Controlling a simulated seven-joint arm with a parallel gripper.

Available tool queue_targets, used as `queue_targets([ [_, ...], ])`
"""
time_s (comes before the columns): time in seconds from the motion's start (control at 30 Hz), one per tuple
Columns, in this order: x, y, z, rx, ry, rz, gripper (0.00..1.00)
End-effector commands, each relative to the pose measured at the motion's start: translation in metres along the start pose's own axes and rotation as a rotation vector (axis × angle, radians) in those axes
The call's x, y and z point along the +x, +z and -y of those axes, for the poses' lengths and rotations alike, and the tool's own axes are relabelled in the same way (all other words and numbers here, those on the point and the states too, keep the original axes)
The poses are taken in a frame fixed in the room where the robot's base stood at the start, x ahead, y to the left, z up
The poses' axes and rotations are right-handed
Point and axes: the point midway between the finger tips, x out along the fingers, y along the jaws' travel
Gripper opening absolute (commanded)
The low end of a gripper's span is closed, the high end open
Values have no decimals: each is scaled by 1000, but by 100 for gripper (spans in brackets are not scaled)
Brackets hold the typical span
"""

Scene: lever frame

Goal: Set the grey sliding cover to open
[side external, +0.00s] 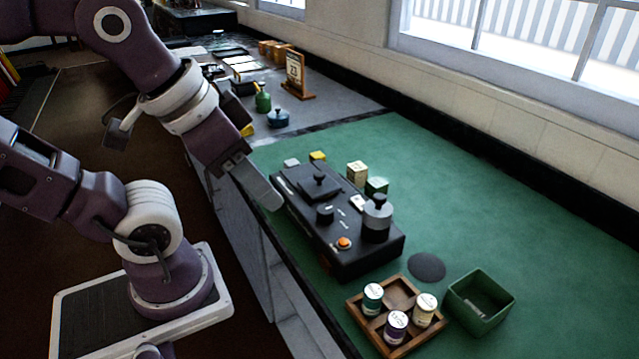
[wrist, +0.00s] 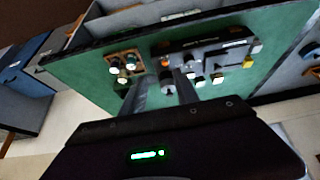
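The grey sliding cover (side external: 319,189) looks like a dark flat plate with a black knob on top, at the far end of the black box (side external: 345,262). Whether it stands open or closed is hard to tell. My gripper (side external: 268,199) is in the air, left of the box and apart from the cover. The box also shows small beyond the fingers in the wrist view (wrist: 200,45), where the cover is too small to make out surely.
A grey cylinder with a knob (side external: 377,220), a small black knob (side external: 325,214) and an orange button (side external: 344,242) are on the box. Small blocks (side external: 357,172) stand behind it. A wooden tray (side external: 363,329) with jars and a green bin (side external: 505,304) stand in front. The mat's right side is clear.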

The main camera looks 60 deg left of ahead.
Motion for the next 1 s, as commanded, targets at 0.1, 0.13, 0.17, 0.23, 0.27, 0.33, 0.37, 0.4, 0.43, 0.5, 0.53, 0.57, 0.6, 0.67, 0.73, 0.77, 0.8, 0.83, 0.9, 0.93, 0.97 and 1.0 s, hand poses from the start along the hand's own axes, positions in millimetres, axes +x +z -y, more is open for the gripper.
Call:
queue_targets([
  [0.1,0,0,0,0,0,0,36],
  [0.13,0,0,0,0,0,0,36],
  [0.17,0,0,0,0,0,0,36],
  [0.23,0,0,0,0,0,0,36],
  [0.27,0,0,0,0,0,0,36],
  [0.33,0,0,0,0,0,0,36],
  [0.37,0,0,0,0,0,0,36],
  [0.4,0,0,0,0,0,0,36],
  [0.43,0,0,0,0,0,0,38],
  [0.5,0,-4,1,10,-4,7,45],
  [0.53,1,-9,3,25,-9,19,45],
  [0.57,2,-16,6,50,-15,37,45],
  [0.6,6,-30,12,97,-25,72,45],
  [0.67,17,-58,28,195,-34,142,45],
  [0.73,38,-90,54,326,-23,233,45],
  [0.77,49,-102,66,381,-10,271,45],
  [0.8,64,-115,84,452,13,316,45],
  [0.83,76,-122,98,501,33,346,45],
  [0.9,103,-134,128,601,85,402,45],
  [0.93,114,-136,139,636,107,420,45],
  [0.97,123,-138,149,667,126,433,45],
  [1.0,133,-139,160,702,149,447,45],
])
